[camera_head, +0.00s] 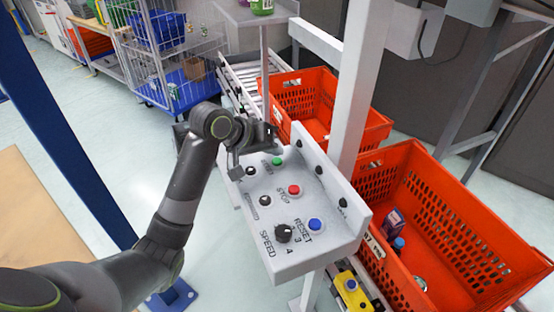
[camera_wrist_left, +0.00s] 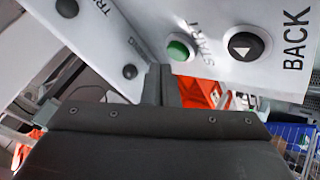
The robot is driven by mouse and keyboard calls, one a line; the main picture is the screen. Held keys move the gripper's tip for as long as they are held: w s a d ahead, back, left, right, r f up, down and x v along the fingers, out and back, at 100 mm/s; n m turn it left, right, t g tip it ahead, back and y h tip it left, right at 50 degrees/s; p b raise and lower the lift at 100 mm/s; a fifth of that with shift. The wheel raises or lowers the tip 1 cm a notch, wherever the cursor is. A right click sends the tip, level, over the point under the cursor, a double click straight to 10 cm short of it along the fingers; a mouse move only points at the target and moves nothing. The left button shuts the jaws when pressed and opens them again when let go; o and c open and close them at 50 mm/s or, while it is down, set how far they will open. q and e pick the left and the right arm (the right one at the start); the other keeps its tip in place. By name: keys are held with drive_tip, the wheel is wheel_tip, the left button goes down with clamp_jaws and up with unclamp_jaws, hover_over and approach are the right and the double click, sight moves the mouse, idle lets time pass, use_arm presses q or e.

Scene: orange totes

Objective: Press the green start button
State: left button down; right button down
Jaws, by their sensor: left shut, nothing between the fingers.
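The green start button (camera_head: 277,161) sits near the far end of a light grey control panel (camera_head: 322,252). In the left wrist view the green button (camera_wrist_left: 179,50) shows beside the word START, above and a little right of the fingertips. My left gripper (camera_head: 236,171) is shut and empty over the far left part of the panel, left of the green button. Its closed fingers (camera_wrist_left: 161,84) point toward the panel in the left wrist view, with a visible gap to the button. My right gripper is not in view.
The panel also carries a red STOP button (camera_head: 294,190), a blue RESET button (camera_head: 315,224) and a black SPEED knob (camera_head: 283,233). A grey post (camera_head: 359,90) rises behind it. Orange totes (camera_head: 455,185) stand on the conveyor to the right and behind.

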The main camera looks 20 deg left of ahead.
sight(273, 163)
use_arm(q)
drive_tip(key=shift+f, duration=0.1)
drive_tip(key=shift+f+p, duration=0.25)
drive_tip(key=shift+p, duration=0.05)
drive_tip(key=shift+f, duration=0.55)
idle(0.8)
drive_tip(key=shift+r+p, duration=0.9)
drive_tip(key=shift+p, duration=0.4)
wheel_tip(273, 163, up, 5)
drive_tip(key=p, duration=0.6)
